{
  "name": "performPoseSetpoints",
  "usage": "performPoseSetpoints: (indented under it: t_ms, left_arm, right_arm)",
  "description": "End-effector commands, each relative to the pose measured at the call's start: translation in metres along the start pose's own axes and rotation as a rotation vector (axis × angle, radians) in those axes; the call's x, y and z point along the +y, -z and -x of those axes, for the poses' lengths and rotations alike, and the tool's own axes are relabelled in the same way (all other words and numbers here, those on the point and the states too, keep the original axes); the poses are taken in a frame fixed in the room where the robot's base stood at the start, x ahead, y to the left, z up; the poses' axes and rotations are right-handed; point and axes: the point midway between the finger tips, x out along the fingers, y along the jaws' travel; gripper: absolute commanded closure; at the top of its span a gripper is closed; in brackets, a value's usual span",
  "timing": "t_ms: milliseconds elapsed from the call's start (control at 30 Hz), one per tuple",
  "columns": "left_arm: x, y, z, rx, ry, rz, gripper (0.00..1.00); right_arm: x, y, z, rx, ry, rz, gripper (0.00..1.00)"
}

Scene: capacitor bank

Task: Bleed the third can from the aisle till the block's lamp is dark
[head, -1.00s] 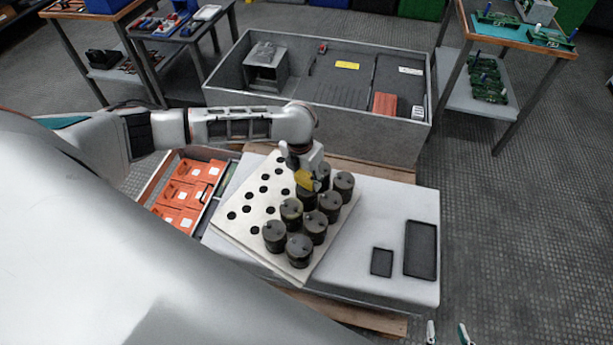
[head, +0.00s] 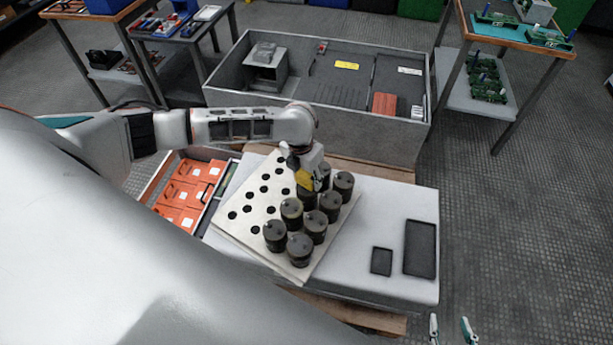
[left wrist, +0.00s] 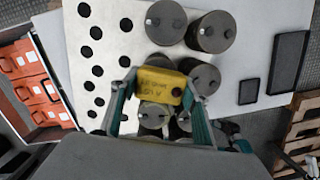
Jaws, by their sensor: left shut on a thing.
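My left gripper (head: 306,178) is shut on a yellow block (head: 305,181) over the can rows. In the left wrist view the yellow block (left wrist: 160,85) sits between the teal fingers and bears dark print that I cannot read fully. I cannot make out a lit lamp on it. Dark round cans stand in two rows on a pale holed board (head: 262,222), such as the near can (head: 300,250). The gripper and block partly hide cans below them, and I cannot tell whether the block touches a terminal. My right gripper (head: 451,331) shows only its parted tips at the bottom edge.
The board rests on a white bench (head: 375,210) with two dark trays (head: 421,249) at right. An orange-filled box (head: 188,190) stands at left. A grey walled bin (head: 330,120) stands behind. The bench's right side is mostly clear.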

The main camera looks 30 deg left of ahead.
Motion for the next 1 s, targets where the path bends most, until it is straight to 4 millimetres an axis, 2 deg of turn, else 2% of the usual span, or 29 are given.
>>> performPoseSetpoints:
  t_ms: [467, 1000]
  left_arm:
    - [0.0, 0.0, -0.001, 0.0, 0.0, 0.0, 0.83]
    - [0.0, 0.002, -0.01, 0.001, 0.0, 0.0, 0.83]
  right_arm:
    - [-0.001, -0.005, 0.002, -0.011, 0.002, -0.001, 0.6]
    - [-0.004, -0.012, 0.002, -0.019, 0.005, -0.003, 0.6]
